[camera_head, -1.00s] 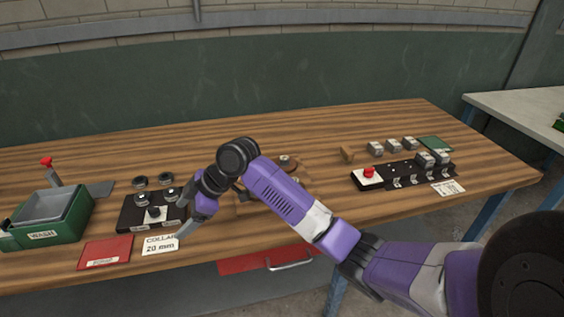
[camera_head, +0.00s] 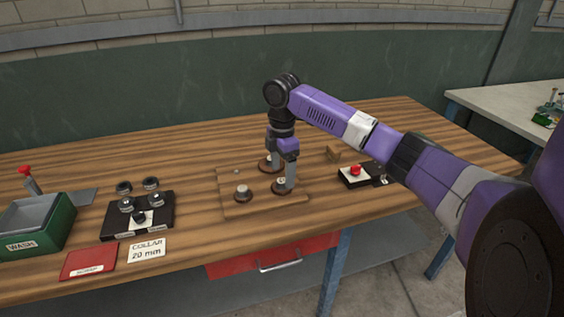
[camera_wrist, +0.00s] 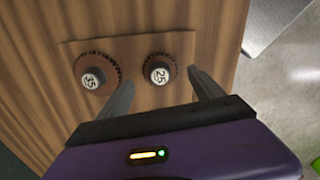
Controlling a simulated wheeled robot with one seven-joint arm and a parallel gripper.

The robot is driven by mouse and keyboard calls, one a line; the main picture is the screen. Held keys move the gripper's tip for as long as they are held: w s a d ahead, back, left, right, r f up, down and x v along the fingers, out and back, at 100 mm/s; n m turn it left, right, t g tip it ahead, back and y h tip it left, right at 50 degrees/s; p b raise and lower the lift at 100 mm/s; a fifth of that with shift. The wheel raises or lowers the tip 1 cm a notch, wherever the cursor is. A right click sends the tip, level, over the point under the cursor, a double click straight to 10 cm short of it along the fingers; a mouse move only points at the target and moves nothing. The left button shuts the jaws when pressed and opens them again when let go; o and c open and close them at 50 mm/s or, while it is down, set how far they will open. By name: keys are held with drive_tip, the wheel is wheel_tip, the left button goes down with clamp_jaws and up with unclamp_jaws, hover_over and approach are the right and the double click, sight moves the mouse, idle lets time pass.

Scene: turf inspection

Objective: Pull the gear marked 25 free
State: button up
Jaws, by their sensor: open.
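The gear marked 25 (camera_wrist: 160,70) is a small brown toothed disc with a round numbered hub, lying on a wooden board (camera_head: 225,212). In the head view this appears to be the near right gear (camera_head: 279,189), partly behind a finger. My gripper (camera_head: 281,176) points down there. In the wrist view my open fingers (camera_wrist: 162,92) show on either side of the 25 gear, with nothing held; contact cannot be told. A larger gear marked 35 (camera_wrist: 92,76) lies beyond the left finger; it seems to be the far gear (camera_head: 266,165).
A third gear with a grey hub (camera_head: 242,193) is at the board's left. A wooden block (camera_head: 333,154) and a black unit with a red button (camera_head: 355,171) stand right.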

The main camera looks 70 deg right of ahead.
sight(282, 180)
drive_tip(key=shift+f, duration=1.95)
drive_tip(key=shift+c, duration=0.3)
drive_tip(key=c, duration=1.4)
drive_tip(key=o, duration=0.6)
drive_tip(key=c, duration=0.6)
drive_tip(key=shift+r, duration=0.1)
drive_tip(key=shift+r+p, duration=1.25)
drive_tip(key=shift+r+p, duration=2.05)
drive_tip(key=shift+r, duration=0.3)
